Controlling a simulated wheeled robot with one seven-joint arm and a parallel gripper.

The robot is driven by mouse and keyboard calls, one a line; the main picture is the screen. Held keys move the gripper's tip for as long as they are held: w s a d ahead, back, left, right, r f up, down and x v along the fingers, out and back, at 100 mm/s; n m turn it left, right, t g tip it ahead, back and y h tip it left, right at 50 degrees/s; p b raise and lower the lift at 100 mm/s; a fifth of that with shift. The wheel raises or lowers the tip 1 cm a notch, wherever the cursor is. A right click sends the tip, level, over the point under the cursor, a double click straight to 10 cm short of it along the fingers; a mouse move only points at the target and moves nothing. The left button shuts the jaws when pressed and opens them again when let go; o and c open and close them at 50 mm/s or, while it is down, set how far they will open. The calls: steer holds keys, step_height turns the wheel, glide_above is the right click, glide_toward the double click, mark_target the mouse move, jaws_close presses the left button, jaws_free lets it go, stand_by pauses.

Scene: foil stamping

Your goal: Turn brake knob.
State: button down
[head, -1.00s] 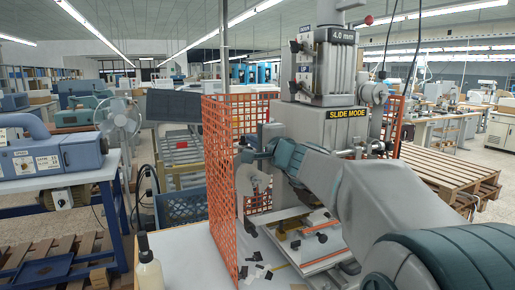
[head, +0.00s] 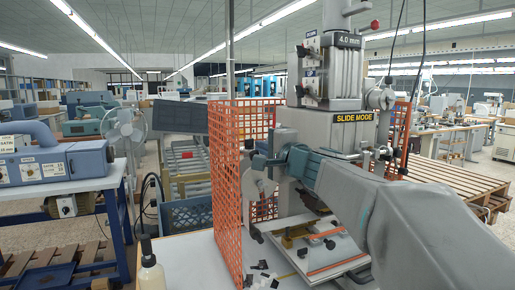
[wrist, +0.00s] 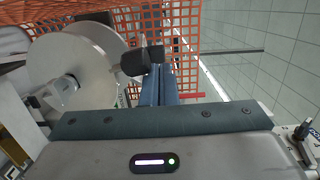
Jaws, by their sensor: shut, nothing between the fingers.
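The stamping machine (head: 340,85), with a "SLIDE MODE" sign, stands right of centre in the head view. A pale round reel (head: 252,187) hangs at its left, behind the orange mesh; it shows large at the left of the wrist view (wrist: 75,62). A black knob-like piece (wrist: 138,61) is beside the reel's right edge; I cannot tell whether it is the brake knob. My gripper (head: 259,161) is shut and empty, just above the reel. In the wrist view its blue fingers (wrist: 160,86) reach up to the black piece. Whether they touch it is unclear.
An orange mesh guard (head: 226,190) stands close left of my gripper, with another panel behind. Below are the machine's bed (head: 320,250) and a white table with dark scraps. Pallets (head: 465,183) are at the right.

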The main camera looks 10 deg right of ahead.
steer(key=b+v, duration=0.1)
steer(key=v, duration=0.9)
steer(key=n+g+y+p, duration=0.3)
steer(key=n+g+p, duration=0.1)
steer(key=g+p, duration=0.1)
glide_toward(253, 141)
steer(key=p+x, duration=0.3)
steer(key=x, duration=0.3)
steer(key=shift+w+a+f, duration=0.1)
steer(key=shift+w+a, duration=0.1)
steer(key=shift+w, duration=0.05)
steer(key=shift+g, duration=0.3)
steer(key=shift+w, duration=0.15)
